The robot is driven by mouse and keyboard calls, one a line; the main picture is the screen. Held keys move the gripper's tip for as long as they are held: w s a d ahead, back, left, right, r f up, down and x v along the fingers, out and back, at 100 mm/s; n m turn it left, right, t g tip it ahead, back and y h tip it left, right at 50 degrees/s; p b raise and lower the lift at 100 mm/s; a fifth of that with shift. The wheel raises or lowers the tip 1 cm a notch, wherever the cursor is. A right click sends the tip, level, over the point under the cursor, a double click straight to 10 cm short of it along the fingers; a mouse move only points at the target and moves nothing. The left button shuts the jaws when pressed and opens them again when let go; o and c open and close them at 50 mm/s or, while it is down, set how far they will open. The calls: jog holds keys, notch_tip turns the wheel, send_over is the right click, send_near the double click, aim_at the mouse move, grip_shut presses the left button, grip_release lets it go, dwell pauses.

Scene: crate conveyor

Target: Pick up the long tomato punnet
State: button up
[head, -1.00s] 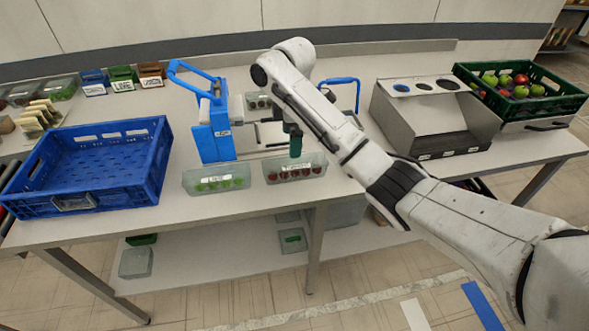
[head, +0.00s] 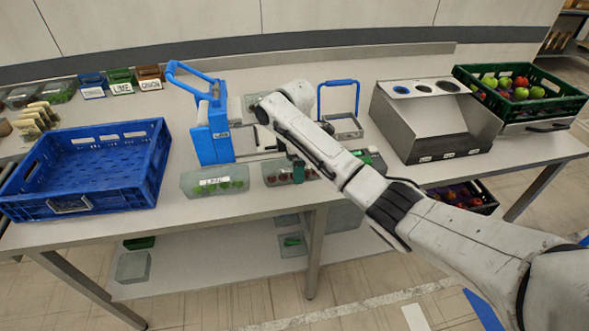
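The long tomato punnet (head: 273,179) is a clear tray of red tomatoes near the front edge of the table. The lower end of my gripper (head: 298,172) shows dark green at its right part. My arm link and gripper hide part of the punnet. I cannot tell whether the gripper touches it or stands above or in front of it, and the finger gap is not clear.
A clear lime punnet (head: 214,181) sits just left. Behind stands a blue-handled device (head: 211,135). A blue crate (head: 88,190) is at left, a grey sloped bin (head: 425,130) and green apple crate (head: 545,108) at right. The table's front edge is close.

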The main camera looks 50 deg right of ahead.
jog(key=shift+f, duration=0.45)
jog(key=c, duration=1.1)
